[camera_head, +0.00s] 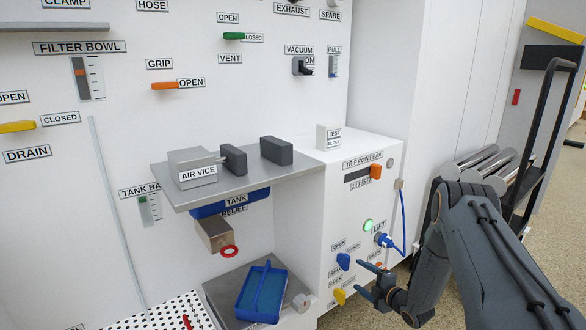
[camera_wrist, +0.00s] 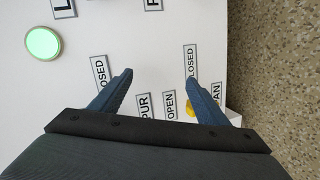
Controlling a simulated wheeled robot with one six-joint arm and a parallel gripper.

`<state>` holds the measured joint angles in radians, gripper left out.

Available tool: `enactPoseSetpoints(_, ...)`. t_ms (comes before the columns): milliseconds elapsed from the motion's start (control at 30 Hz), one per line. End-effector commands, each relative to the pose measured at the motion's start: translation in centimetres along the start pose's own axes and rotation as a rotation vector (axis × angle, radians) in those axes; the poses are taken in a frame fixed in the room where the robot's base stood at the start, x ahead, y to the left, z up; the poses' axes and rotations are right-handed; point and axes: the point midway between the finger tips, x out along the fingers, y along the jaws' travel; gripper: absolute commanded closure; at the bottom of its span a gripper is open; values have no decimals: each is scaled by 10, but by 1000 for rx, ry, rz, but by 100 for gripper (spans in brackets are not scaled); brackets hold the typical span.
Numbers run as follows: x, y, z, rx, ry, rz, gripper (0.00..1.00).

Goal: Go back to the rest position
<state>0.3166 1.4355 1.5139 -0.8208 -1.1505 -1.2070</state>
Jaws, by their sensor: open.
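My gripper (camera_head: 362,279) is at the lower right in the head view, in front of the white cabinet's lower panel. Its two dark blue fingers are spread apart with nothing between them, and they also show in the wrist view (camera_wrist: 159,76). The fingers point toward the panel, close to a blue valve handle (camera_head: 343,261) and a yellow valve handle (camera_head: 339,296). I cannot tell the exact gap to the panel. In the wrist view, part of something yellow (camera_wrist: 191,112) shows beside the right finger.
A lit green button (camera_head: 368,225) and a blue plug (camera_head: 384,240) with a looping cable are above my gripper. A grey shelf (camera_head: 232,184) carries the air vice (camera_head: 192,168). A blue tray (camera_head: 261,292) sits lower left. A black-framed cart (camera_head: 535,140) with metal rolls stands at right.

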Motion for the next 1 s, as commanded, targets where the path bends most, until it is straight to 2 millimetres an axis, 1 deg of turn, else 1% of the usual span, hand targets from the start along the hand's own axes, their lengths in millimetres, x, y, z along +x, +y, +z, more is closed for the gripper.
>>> enactPoseSetpoints(33,1,19,0,32,-28,-25,31)
enactPoseSetpoints(100,0,36,1,86,-70,-61,31)
enactPoseSetpoints(267,-9,72,-2,206,-164,-129,31)
enactPoseSetpoints(367,-20,94,-6,288,-229,-167,31)
enactPoseSetpoints(467,-35,116,-15,382,-299,-204,31)
enactPoseSetpoints(567,-54,136,-27,483,-375,-239,31)
enactPoseSetpoints(700,-89,158,-49,635,-485,-280,31)
enactPoseSetpoints(767,-106,166,-60,701,-533,-294,31)
enactPoseSetpoints(867,-136,176,-81,812,-610,-318,31)
enactPoseSetpoints(967,-169,182,-104,926,-689,-337,31)
enactPoseSetpoints(1000,-183,184,-114,972,-721,-346,31)
